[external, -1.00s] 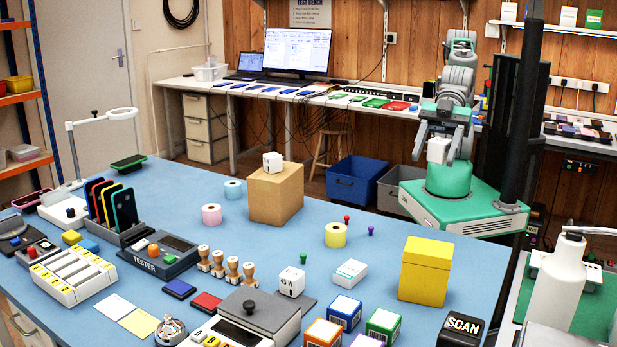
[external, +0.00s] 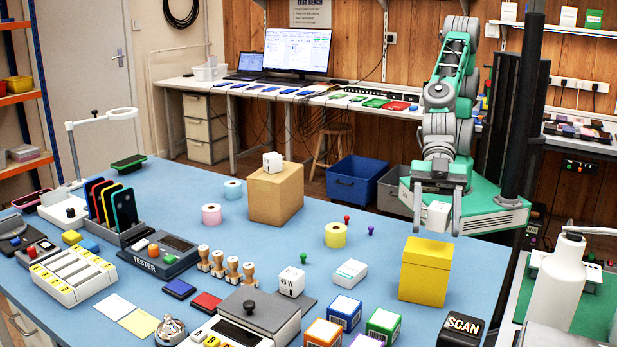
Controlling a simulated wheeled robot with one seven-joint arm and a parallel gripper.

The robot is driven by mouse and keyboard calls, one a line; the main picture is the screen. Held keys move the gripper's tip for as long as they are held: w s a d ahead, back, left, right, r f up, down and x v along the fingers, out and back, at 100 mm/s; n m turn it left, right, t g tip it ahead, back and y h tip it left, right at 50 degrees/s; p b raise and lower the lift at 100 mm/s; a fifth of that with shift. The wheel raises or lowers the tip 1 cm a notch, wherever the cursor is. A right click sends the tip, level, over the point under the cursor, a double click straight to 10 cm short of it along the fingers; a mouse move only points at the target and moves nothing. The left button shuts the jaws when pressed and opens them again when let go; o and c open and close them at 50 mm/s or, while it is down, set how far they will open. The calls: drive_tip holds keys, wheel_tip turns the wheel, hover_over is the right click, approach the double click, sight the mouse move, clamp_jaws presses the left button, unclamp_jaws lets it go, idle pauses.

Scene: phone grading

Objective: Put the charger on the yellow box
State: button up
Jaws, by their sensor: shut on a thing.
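My gripper (external: 437,214) is shut on a small white cube-shaped charger (external: 437,216) and holds it in the air. The charger is above and just behind the yellow box (external: 425,272), apart from its top as far as this view shows. The yellow box stands upright on the blue table with its lid closed and nothing on top. Another white charger (external: 272,161) sits on a brown cardboard box (external: 276,193). A third white cube marked 45 W (external: 291,281) stands on the table near a grey plate.
Red and purple pegs (external: 371,231) and a yellow tape roll (external: 336,235) stand left of the yellow box. Small coloured boxes (external: 383,325) and a SCAN block (external: 461,328) are in front. A white bottle-like device (external: 558,275) stands to the right.

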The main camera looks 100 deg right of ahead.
sight(431, 254)
drive_tip(key=shift+w+a+f, duration=0.2)
drive_tip(key=shift+a+f, duration=0.05)
drive_tip(key=shift+f, duration=1.85)
drive_tip(key=o, duration=1.4)
drive_tip(key=shift+r, duration=0.1)
